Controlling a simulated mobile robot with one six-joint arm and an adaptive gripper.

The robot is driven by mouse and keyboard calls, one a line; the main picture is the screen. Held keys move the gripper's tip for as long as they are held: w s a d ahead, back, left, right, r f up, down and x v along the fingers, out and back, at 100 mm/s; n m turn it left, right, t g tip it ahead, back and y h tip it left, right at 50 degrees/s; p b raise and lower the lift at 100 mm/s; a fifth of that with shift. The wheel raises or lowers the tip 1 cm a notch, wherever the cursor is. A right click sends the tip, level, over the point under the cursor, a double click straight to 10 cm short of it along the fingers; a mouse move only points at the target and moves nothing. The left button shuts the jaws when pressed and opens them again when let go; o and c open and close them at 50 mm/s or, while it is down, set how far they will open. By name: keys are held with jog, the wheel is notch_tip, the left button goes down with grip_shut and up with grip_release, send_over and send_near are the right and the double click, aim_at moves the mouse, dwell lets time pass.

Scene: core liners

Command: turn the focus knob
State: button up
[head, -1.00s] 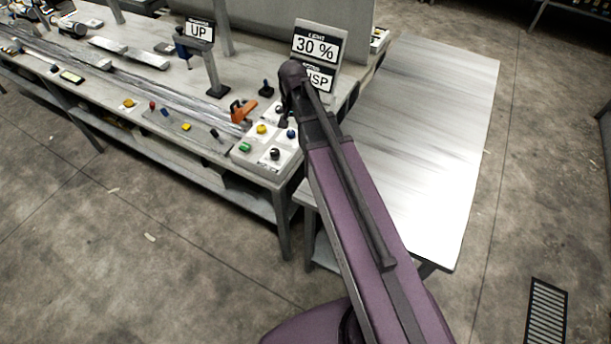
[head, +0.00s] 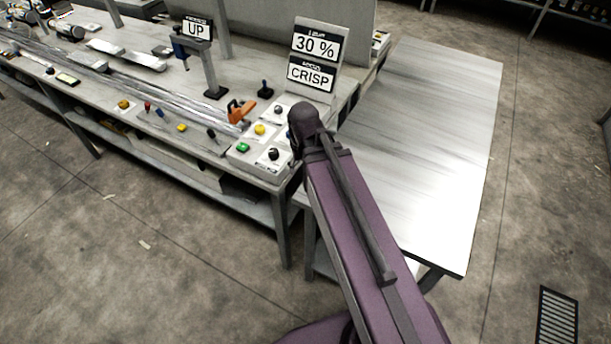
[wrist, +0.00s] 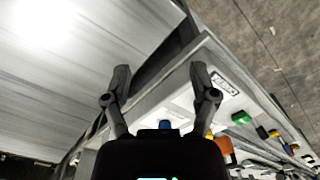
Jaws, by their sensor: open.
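The control panel (head: 257,163) at the bench's right end carries two black knobs, an upper one (head: 278,111) and a lower one (head: 274,154). I cannot read their labels, so I cannot tell which is the focus knob. The focus sign (head: 311,76) reads CRISP. My gripper (wrist: 160,85) is open and empty in the wrist view, over the panel's edge. A blue button (wrist: 165,124) shows low between its fingers. The right finger covers part of the panel near a printed label (wrist: 224,83). In the head view my arm hides the fingers.
A green button (head: 243,147) and a yellow button (head: 260,129) sit on the panel. An orange-handled tool (head: 240,111) and a black joystick (head: 265,90) stand behind it. The light sign (head: 316,45) reads 30 %. A bare side table (head: 430,140) lies to the right.

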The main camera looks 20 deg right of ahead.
jog(key=shift+s+f+n, duration=0.3)
jog(key=shift+s+f, duration=0.1)
jog(key=shift+s, duration=0.35)
